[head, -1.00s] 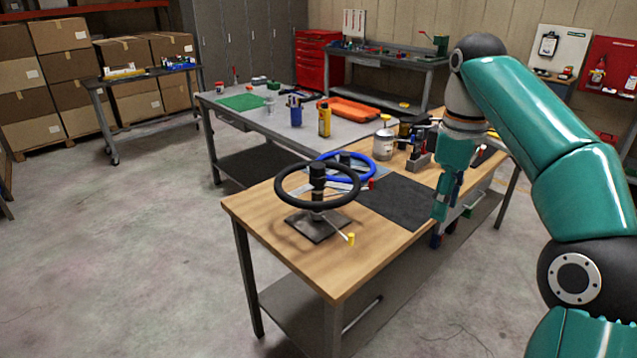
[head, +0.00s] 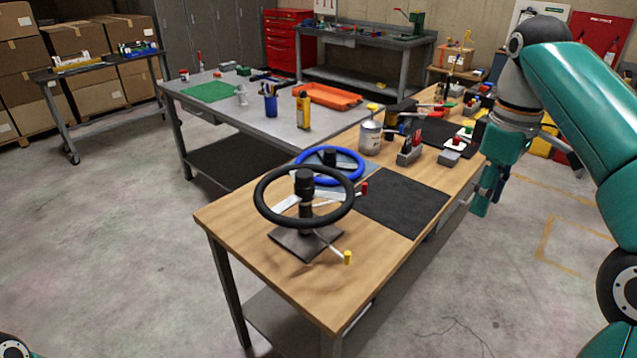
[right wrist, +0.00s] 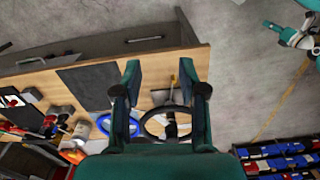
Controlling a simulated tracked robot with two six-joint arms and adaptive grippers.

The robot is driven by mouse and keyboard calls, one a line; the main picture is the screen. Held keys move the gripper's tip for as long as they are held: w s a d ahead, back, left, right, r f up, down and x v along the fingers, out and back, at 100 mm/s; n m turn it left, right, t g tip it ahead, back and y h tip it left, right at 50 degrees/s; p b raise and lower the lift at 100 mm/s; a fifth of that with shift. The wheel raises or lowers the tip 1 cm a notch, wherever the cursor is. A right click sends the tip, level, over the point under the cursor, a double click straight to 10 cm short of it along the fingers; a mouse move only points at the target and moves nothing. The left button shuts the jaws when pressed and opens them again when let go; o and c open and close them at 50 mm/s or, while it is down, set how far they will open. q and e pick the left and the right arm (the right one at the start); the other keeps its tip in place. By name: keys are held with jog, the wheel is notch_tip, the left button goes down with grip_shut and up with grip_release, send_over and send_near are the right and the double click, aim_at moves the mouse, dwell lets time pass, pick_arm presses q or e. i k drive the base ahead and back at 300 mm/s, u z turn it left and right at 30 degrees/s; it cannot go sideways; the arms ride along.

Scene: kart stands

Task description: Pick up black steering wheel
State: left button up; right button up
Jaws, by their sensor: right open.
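The black steering wheel (head: 261,208) sits on a dark stand with a square base near the front left corner of the wooden bench. It also shows in the right wrist view (right wrist: 150,128), beyond my fingers and partly hidden by them. A blue steering wheel (head: 352,165) is on a similar stand just behind it. My right gripper (head: 488,190) hangs beside the bench's right edge, well apart from the black wheel. Its two fingers (right wrist: 160,85) stand apart with nothing between them in the wrist view. My left gripper is not in view.
A black mat (head: 402,203) lies right of the wheels. A yellow-tipped lever (head: 346,257) juts from the black wheel's stand. A can (head: 370,137) and tools crowd the bench's back. A grey table (head: 225,110) stands behind left. The left floor is clear.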

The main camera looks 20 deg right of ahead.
aim_at(301, 174)
jog(key=u, duration=0.4)
jog(key=i, duration=0.95)
jog(key=u, duration=0.2)
